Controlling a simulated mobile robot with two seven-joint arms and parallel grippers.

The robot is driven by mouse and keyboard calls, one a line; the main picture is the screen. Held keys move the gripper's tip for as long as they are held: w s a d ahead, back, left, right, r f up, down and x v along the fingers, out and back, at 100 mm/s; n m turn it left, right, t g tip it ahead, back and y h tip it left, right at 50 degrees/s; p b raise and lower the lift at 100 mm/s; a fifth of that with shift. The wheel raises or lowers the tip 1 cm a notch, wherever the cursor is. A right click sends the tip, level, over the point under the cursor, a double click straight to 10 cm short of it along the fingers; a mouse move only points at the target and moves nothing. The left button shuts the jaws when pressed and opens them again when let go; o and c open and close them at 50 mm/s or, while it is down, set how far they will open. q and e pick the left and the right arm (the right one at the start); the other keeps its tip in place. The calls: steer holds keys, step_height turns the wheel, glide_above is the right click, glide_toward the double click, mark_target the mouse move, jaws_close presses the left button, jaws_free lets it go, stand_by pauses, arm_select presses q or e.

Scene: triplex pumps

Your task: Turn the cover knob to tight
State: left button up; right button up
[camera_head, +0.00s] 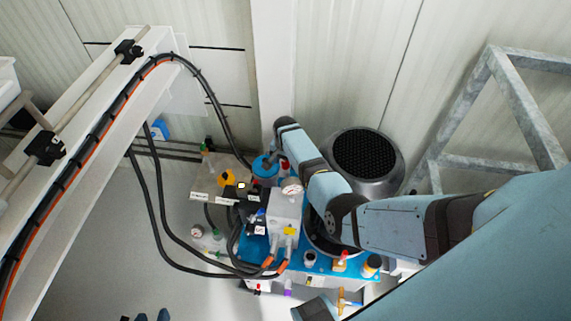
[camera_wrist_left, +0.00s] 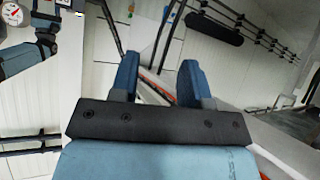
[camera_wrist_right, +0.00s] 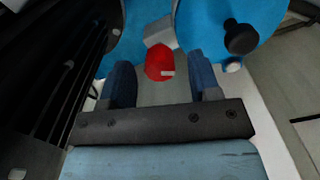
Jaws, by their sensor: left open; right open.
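In the right wrist view a red knob (camera_wrist_right: 158,62) sits on a grey block beside a blue rounded cover (camera_wrist_right: 205,22). A black knob (camera_wrist_right: 240,37) stands out from the blue cover. I cannot tell which is the cover knob or how far it is turned. My right gripper (camera_wrist_right: 162,78) is open, with the red knob showing between and beyond its fingers; contact is not clear. In the head view my right arm reaches over the blue part (camera_head: 264,168) of the pump, largely hiding its gripper. My left gripper (camera_wrist_left: 158,72) is open and empty, away from the pump.
The pump unit has a blue base (camera_head: 325,265), a pale block (camera_head: 285,215) and a pressure gauge (camera_head: 292,187). A black mesh-topped drum (camera_head: 365,156) stands behind it. Black hoses (camera_head: 160,215) hang at left. A metal frame (camera_head: 525,110) stands at right.

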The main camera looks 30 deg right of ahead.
steer(key=shift+f, duration=0.5)
steer(key=shift+c, duration=0.2)
steer(key=c, duration=0.9)
